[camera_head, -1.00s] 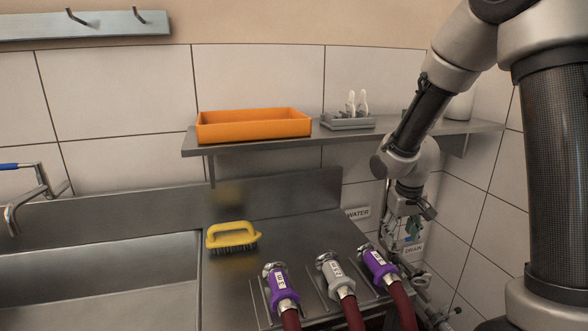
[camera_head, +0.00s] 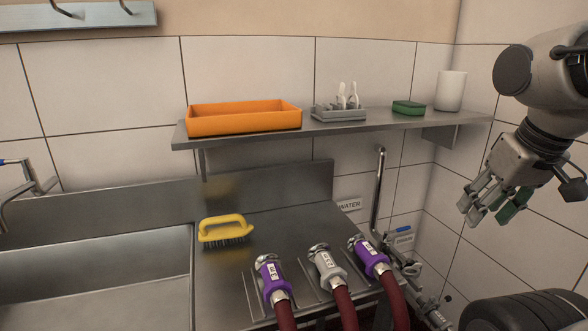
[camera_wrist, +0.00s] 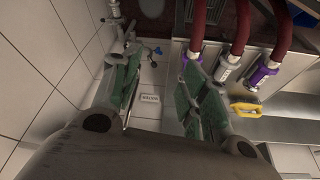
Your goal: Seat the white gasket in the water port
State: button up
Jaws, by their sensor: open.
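My gripper (camera_head: 488,212) is at the right in the head view, raised in front of the tiled wall. Its fingers have green pads, are spread apart and hold nothing; they also show in the wrist view (camera_wrist: 158,78). The WATER label (camera_head: 348,204) is on the wall behind the steel counter; the port itself cannot be made out with certainty. A metal pipe (camera_head: 378,190) and a blue-handled valve (camera_head: 400,230) are right of it, by the DRAIN label (camera_head: 404,239). I cannot make out the white gasket in either view.
Two purple couplings (camera_head: 271,279) (camera_head: 369,256) and a white coupling (camera_head: 326,267) on red hoses lie on the counter near a yellow brush (camera_head: 225,229). The shelf holds an orange tray (camera_head: 243,125), a grey holder (camera_head: 338,113), a green sponge (camera_head: 408,108) and a white cylinder (camera_head: 451,91).

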aim_at(416, 266)
jog(key=k+j+u, duration=0.1)
jog(key=j, duration=0.3)
jog(key=k+j+u, duration=0.1)
jog(key=j, duration=0.35)
jog(key=k+j+u, duration=0.1)
jog(key=j, duration=0.35)
